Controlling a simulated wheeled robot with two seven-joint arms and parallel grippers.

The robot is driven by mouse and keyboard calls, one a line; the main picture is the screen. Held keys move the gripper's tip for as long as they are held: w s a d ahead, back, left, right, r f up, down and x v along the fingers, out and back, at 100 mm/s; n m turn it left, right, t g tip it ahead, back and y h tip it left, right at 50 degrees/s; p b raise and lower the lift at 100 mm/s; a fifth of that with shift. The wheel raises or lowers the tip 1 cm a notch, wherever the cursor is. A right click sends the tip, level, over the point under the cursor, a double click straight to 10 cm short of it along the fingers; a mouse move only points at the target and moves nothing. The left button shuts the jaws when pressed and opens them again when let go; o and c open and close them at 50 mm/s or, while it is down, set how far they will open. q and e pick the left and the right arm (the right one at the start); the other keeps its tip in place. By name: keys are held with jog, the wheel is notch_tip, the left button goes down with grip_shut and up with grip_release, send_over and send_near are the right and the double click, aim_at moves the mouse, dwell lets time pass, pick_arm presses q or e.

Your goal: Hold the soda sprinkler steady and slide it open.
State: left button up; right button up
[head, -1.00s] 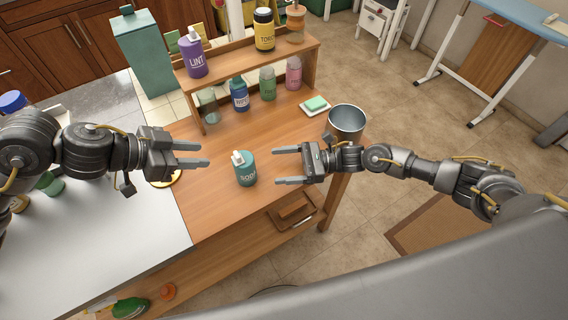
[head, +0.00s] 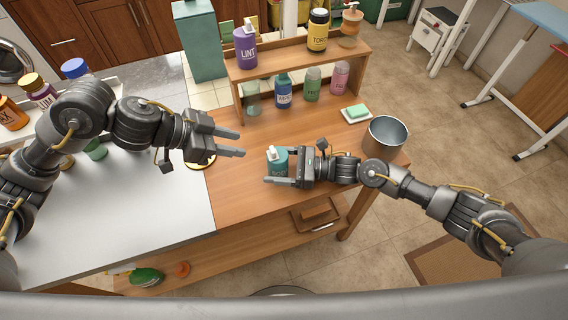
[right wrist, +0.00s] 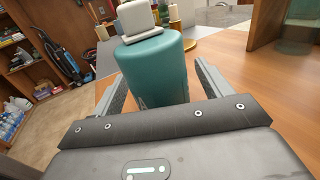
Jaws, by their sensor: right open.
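The soda sprinkler is a teal bottle (head: 277,157) with a white top, upright on the wooden table. In the right wrist view the teal bottle (right wrist: 158,70) and its white top (right wrist: 136,17) show at close range. My right gripper (head: 281,170) is open, with a finger on each side of the bottle; in the right wrist view its fingers (right wrist: 161,72) flank the body below the top. Whether they touch it I cannot tell. My left gripper (head: 238,143) is open and empty, to the left of the bottle and apart from it.
A wooden shelf (head: 300,62) holds several bottles behind the bottle. A metal bucket (head: 386,136) and a green soap on a dish (head: 356,113) stand to the right. A white counter (head: 120,205) adjoins at left. The table front is clear.

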jog(key=c, duration=1.1)
jog(key=shift+c, duration=0.2)
jog(key=o, duration=0.4)
jog(key=shift+c, duration=1.4)
